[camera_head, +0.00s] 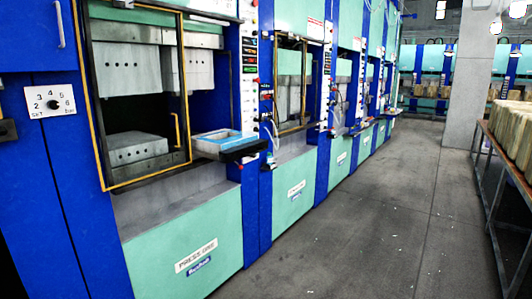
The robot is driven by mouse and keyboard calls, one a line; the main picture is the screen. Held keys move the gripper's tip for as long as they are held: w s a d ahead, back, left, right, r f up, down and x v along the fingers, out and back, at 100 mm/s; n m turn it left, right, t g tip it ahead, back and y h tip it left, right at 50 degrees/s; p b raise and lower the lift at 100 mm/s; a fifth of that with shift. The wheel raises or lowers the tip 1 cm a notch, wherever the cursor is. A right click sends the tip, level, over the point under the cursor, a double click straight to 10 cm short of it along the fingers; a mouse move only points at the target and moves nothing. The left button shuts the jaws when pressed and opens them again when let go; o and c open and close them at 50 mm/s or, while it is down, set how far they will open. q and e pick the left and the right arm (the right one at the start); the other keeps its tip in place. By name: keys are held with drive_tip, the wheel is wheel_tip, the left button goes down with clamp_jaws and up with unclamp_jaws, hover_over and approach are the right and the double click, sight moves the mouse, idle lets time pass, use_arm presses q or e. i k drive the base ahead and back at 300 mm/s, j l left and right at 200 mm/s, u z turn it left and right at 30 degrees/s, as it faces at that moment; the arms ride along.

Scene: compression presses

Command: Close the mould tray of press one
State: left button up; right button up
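Press one, with a "PRESS ONE" label (197,256) on its green lower panel, stands at the left. A yellow-edged guard frame (99,150) surrounds its opening, with a yellow handle (176,130) on the right side. Inside, a grey upper block (128,68) hangs above a grey lower block (138,150), with a dark gap between them. A tray with a blue rim (243,147) sticks out from the press front, right of the opening. I cannot tell whether it is the mould tray. Neither of my grippers is in view.
More blue and green presses (296,185) stand in a row beyond press one, with shelves jutting out. A grey aisle floor (375,215) lies clear to their right. A metal rack (494,190) with pale blocks stands at the right edge, and a concrete pillar (471,80) stands behind.

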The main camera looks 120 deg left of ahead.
sight(225, 145)
drive_tip(key=u, duration=4.1)
